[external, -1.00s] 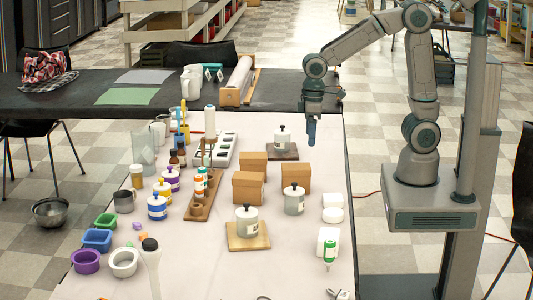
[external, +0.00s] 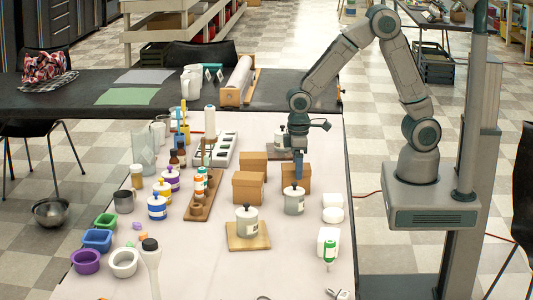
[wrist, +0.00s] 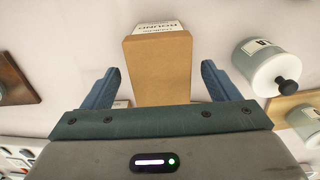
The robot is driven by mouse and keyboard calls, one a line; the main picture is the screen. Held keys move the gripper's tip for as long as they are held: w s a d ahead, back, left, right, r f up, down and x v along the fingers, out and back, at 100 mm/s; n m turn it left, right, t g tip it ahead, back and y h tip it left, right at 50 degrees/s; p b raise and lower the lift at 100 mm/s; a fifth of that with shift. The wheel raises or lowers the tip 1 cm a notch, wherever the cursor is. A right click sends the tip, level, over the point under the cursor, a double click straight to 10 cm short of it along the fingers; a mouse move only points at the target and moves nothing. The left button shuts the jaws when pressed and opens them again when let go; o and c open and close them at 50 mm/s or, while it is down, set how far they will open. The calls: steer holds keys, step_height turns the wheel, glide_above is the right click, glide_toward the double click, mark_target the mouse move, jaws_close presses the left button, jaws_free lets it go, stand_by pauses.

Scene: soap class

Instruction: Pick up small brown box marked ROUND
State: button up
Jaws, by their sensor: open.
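A small brown box (wrist: 157,75) stands centred ahead of my gripper (wrist: 160,68) in the wrist view. A white label reading ROUND shows at its far edge. The blue fingers are open, one on each side of the box with gaps, and do not touch it. In the external view my gripper (external: 299,174) points down at the right-hand brown box (external: 306,181) of a cluster of three. Its fingers partly cover that box, and its label is not visible there. How far the fingertips are above it is hard to tell.
A white-lidded grey jar (external: 294,203) stands close in front of the box; it also shows in the wrist view (wrist: 268,70). Two other brown boxes (external: 253,165) (external: 247,187) stand to the left. Another jar (external: 246,221) stands on a wooden board (external: 262,243). White soap pieces (external: 332,201) lie right.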

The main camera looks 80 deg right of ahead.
steer(key=f, duration=0.4)
steer(key=shift+w+f, duration=0.2)
steer(key=shift+f, duration=0.2)
steer(key=c, duration=1.1)
steer(key=shift+c, duration=0.2)
